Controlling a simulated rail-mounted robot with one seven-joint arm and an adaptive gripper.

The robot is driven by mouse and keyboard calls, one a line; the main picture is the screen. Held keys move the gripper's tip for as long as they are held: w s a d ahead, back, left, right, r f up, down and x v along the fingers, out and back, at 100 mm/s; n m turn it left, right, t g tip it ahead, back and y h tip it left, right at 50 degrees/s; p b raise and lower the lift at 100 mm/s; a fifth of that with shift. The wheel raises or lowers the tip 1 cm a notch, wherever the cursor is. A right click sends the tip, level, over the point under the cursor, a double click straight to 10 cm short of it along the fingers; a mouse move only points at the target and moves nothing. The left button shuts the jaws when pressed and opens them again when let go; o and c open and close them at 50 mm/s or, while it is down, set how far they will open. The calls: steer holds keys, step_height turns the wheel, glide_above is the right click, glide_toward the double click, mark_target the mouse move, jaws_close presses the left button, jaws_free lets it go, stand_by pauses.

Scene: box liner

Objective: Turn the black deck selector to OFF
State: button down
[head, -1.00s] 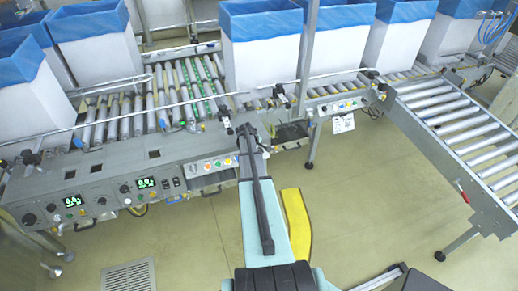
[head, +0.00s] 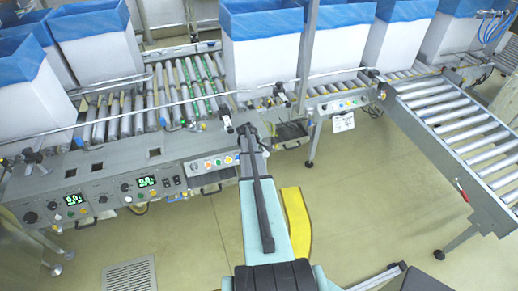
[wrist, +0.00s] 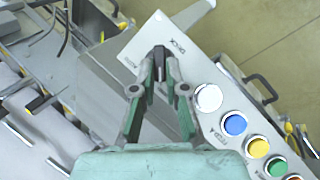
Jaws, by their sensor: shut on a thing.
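The black deck selector (wrist: 161,74) sits on the light grey sloped panel (wrist: 185,65) in the wrist view. It shows only as a dark piece between the fingertips, so its pointing direction is hidden. Small printed labels lie on the panel beside it; one appears to read AUTO, and the OFF mark cannot be made out. My gripper (wrist: 161,60) is shut on the selector, with its green fingers drawn together from below. In the head view my own arm covers the fingertips and the selector.
A row of buttons runs down-right of the fingers: white (wrist: 208,97), blue (wrist: 235,124), yellow (wrist: 257,147), and more. A black handle (wrist: 262,88) stands beyond the panel edge. White boxes with blue liners (head: 262,60) stand on the roller conveyor (head: 182,85).

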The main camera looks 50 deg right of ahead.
steer(key=shift+d+f, duration=0.15)
steer(key=shift+f, duration=0.1)
steer(key=m+y+b, duration=0.1)
steer(key=m, duration=0.1)
steer(key=m+y+b, duration=0.1)
steer(key=shift+s+d+m, duration=0.1)
steer(key=shift+d+m, duration=0.2)
steer(key=shift+m, duration=0.1)
steer(key=m+t+y+b, duration=0.1)
steer(key=m+y, duration=0.1)
steer(key=m, duration=0.1)
steer(key=shift+s+d+b, duration=0.1)
steer(key=shift+s+b, duration=0.1)
steer(key=shift+b, duration=0.15)
steer(key=shift+y, duration=0.3)
steer(key=c, duration=1.2)
jaws_free()
steer(key=shift+w+d+r, duration=0.1)
steer(key=shift+w+r, duration=0.05)
steer(key=shift+r, duration=0.05)
step_height(320, 180, up, 12)
steer(key=s+a, duration=0.1)
steer(key=s, duration=0.1)
steer(key=shift+f, duration=0.2)
